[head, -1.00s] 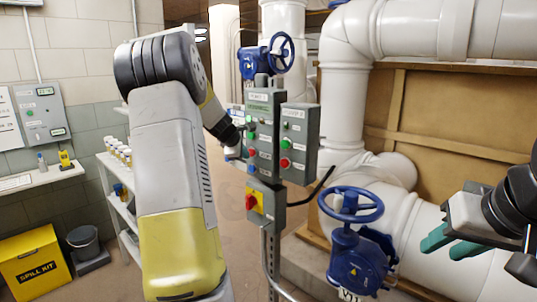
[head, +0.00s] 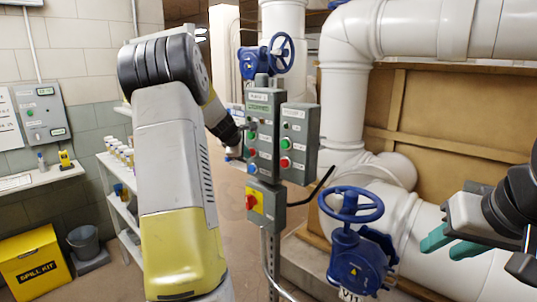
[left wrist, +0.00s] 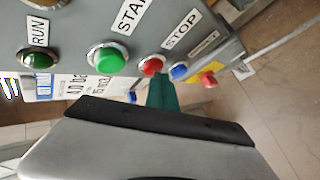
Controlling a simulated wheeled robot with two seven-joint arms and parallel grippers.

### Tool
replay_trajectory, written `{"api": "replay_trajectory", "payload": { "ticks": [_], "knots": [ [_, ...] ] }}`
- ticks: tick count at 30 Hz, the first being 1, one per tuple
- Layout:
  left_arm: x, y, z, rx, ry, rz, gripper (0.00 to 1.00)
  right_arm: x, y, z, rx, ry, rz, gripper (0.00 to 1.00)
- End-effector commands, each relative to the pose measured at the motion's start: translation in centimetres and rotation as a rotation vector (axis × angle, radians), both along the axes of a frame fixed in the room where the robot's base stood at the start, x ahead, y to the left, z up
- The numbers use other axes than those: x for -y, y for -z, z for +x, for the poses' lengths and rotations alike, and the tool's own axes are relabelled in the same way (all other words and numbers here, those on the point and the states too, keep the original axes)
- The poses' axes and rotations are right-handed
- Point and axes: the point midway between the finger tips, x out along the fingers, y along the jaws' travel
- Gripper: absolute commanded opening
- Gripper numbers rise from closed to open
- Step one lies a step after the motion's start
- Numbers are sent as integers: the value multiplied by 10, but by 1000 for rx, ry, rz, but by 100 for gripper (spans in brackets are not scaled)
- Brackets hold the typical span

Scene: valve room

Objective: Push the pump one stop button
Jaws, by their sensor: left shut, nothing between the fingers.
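The pump one control box (head: 264,150) stands on a post in the middle of the head view. Its red stop button (head: 252,153) sits below a green start button (head: 251,136). In the left wrist view the red button (left wrist: 152,66) is under the STOP label, beside the green button (left wrist: 110,59). My left gripper's shut green fingertips (left wrist: 162,90) reach up to the red button's edge. I cannot tell whether they touch it. In the head view my left forearm and wrist hide most of that gripper. My right gripper (head: 451,243) is open and empty at the right.
A second button box (head: 300,140) adjoins on the right. A yellow box with a red switch (head: 254,202) sits below. A blue button (left wrist: 178,71) is close to the stop button. A blue handwheel valve (head: 352,205) and white pipes (head: 345,100) stand to the right.

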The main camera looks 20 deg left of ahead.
Motion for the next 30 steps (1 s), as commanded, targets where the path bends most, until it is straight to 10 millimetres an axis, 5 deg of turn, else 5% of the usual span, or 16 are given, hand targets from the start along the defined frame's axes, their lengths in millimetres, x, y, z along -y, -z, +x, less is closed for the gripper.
{"api": "replay_trajectory", "payload": {
  "ticks": [20, 30],
  "knots": [
    [-7, 0, -17, 0, 0, 0, 0, 0, 0, 0, 0, 0, 0, 36],
    [-20, 0, -47, 0, -2, 1, 0, 0, 0, 0, 0, 0, 0, 36]
  ]
}}
